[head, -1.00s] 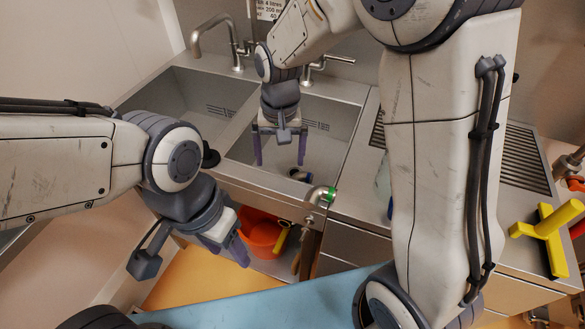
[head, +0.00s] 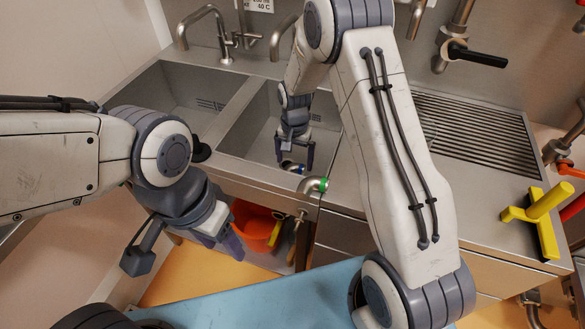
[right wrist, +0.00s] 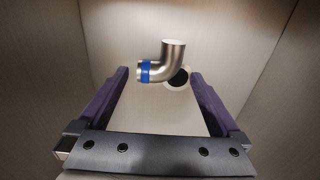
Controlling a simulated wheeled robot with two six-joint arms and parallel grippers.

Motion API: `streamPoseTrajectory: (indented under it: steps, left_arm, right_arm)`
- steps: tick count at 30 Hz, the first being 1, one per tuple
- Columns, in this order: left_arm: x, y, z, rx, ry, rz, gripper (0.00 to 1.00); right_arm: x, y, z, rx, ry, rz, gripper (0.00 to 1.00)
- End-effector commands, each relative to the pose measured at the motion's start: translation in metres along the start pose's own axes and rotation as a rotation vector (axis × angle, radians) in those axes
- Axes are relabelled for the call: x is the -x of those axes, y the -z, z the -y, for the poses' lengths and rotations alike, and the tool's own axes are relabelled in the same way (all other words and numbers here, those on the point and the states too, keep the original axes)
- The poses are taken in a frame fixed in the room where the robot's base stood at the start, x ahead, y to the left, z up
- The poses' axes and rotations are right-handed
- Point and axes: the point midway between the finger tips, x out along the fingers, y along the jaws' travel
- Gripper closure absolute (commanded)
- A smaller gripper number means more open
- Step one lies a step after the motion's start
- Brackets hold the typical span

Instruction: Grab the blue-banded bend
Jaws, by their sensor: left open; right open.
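The blue-banded bend (right wrist: 166,62) is a short steel elbow lying in the right basin of the sink, beside the dark drain hole. A green-banded bend (head: 313,185) sits on the sink's front rim. My left gripper (head: 227,243) is open and empty in front of the sink.
The steel basin walls (right wrist: 50,60) rise close around my right gripper. A tap (head: 205,30) stands behind the basins. An orange bucket (head: 254,228) sits under the sink. A yellow tool (head: 540,212) stands on the right counter. A blue surface (head: 260,300) lies in front.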

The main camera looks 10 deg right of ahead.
Motion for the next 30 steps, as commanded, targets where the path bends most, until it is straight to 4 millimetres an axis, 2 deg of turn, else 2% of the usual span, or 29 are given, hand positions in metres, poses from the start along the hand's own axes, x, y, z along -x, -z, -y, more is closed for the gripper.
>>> streamPoseTrajectory:
  steps: [5,12,13,17,18,21,26,30]
  left_arm:
    - [0.002,0.000,0.000,0.000,0.000,0.000,0.45]
    - [0.002,0.000,0.000,0.000,0.000,0.000,0.45]
    - [0.002,0.000,0.000,0.000,0.000,0.000,0.45]
    - [0.002,0.000,0.000,0.000,0.000,0.000,0.45]
    - [0.002,0.000,0.000,0.000,0.000,0.000,0.45]
    - [0.002,0.000,0.000,0.000,0.000,0.000,0.45]
    - [0.002,0.000,0.000,0.000,0.000,0.000,0.45]
    - [0.001,0.000,0.000,0.000,0.000,0.000,0.45]
  right_arm:
    - [-0.020,0.000,0.000,0.000,-0.001,0.001,0.00]
    - [-0.022,0.000,0.000,0.001,0.001,-0.001,0.00]
    - [-0.022,0.000,0.000,0.001,0.000,-0.001,0.04]
    - [-0.022,0.000,0.000,0.001,0.000,0.000,0.54]
    - [-0.022,0.000,0.000,0.001,0.000,0.000,0.69]
    - [-0.021,0.000,0.000,0.001,0.001,-0.001,0.99]
    - [-0.021,0.000,0.000,0.001,0.001,-0.001,0.99]
    - [-0.010,0.001,0.001,0.001,0.003,-0.003,0.99]
